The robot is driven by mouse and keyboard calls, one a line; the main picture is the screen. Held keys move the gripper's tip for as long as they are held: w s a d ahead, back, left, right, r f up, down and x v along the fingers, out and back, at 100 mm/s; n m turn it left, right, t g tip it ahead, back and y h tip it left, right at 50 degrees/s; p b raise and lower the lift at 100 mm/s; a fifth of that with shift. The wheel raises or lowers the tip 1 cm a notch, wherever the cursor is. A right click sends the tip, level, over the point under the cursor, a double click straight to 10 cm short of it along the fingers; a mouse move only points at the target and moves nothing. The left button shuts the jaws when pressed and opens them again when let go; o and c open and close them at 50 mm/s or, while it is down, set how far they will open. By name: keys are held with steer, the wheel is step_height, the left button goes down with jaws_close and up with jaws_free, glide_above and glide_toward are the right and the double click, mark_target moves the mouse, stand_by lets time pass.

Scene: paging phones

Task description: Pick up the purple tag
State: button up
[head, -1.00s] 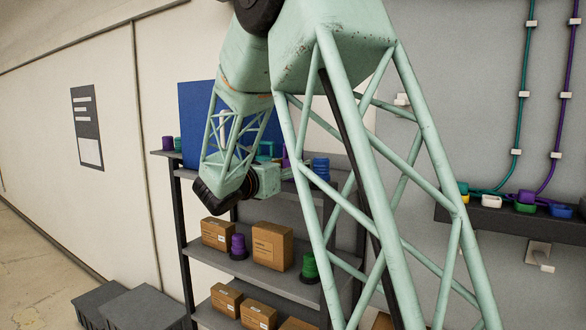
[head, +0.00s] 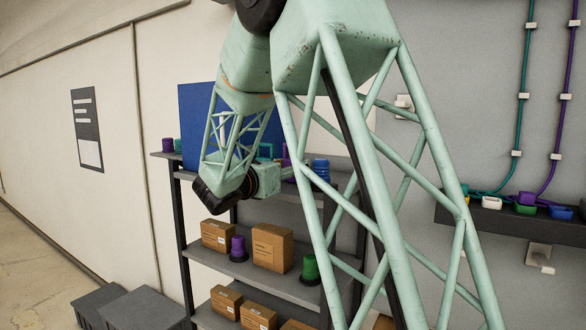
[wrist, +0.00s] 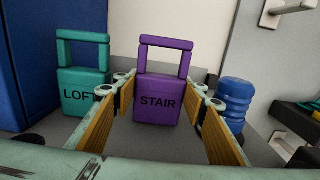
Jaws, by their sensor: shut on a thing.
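The purple tag (wrist: 158,98) is a block marked STAIR with a purple loop handle on top. It stands upright in the middle of the wrist view, between my gripper's two orange-padded fingers. My gripper (wrist: 162,92) is shut on the sides of its body. In the head view a small part of the purple tag (head: 286,152) shows above the top shelf, and my arm's end hides much of the area around it. I cannot tell whether its base is off the shelf.
A teal tag (wrist: 84,92) marked LOFT stands to the left. A ribbed blue cylinder (wrist: 234,102) stands close to the right finger. A blue panel (wrist: 35,60) rises at the left. Lower shelves hold cardboard boxes (head: 272,248), a purple cylinder (head: 238,248) and a green one (head: 310,270).

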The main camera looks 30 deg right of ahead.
mark_target(292, 159)
steer(key=shift+r, duration=1.4)
steer(key=shift+s+a+r+b, duration=0.1)
steer(key=shift+s+a+b, duration=0.1)
steer(key=shift+b, duration=0.15)
steer(key=s+d+r+b+v, duration=0.1)
steer(key=s+b+v, duration=0.1)
steer(key=v, duration=1.3)
steer(key=shift+r, duration=0.2)
steer(key=shift+f, duration=0.1)
steer(key=a+f+n+t+y+b, duration=0.1)
steer(key=a+f+b, duration=0.3)
steer(key=f, duration=0.6)
steer(key=w+a+f+n+t+y+b, duration=0.1)
steer(key=a+f+b, duration=0.3)
steer(key=f, duration=0.6)
steer(key=w+a+f+n+t+y+b, duration=0.1)
steer(key=a+f+b, duration=0.4)
steer(key=f, duration=0.6)
steer(key=a+n+t+y, duration=0.1)
steer(key=a, duration=0.1)
steer(key=shift+a+t, duration=0.25)
steer(key=shift+t, duration=0.15)
steer(key=shift+s+d, duration=0.15)
